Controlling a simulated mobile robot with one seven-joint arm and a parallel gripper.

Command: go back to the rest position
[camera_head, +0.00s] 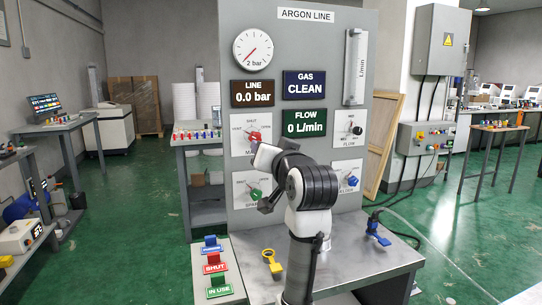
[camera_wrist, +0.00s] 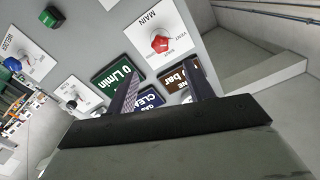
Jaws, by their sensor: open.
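My arm (camera_head: 310,222) rises in front of the argon panel (camera_head: 310,50), bent at the top, with its end hiding part of the lower left valves. In the wrist view my gripper (camera_wrist: 163,88) is open, its two dark fingers apart with nothing between them. The panel shows tilted beyond the fingers, with the red MAIN knob (camera_wrist: 160,43) above them. In the head view the red knob (camera_head: 254,135) is just above the arm's end, and a green knob (camera_head: 254,194) is beside it.
A gauge (camera_head: 253,50) reads near zero; displays show LINE 0.0 bar, GAS CLEAN and FLOW 0 L/min. A yellow ring-ended piece (camera_head: 272,262) and a blue-handled fitting (camera_head: 378,232) are on the bench. Coloured tags (camera_head: 215,267) stand at the left. Green floor is open on both sides.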

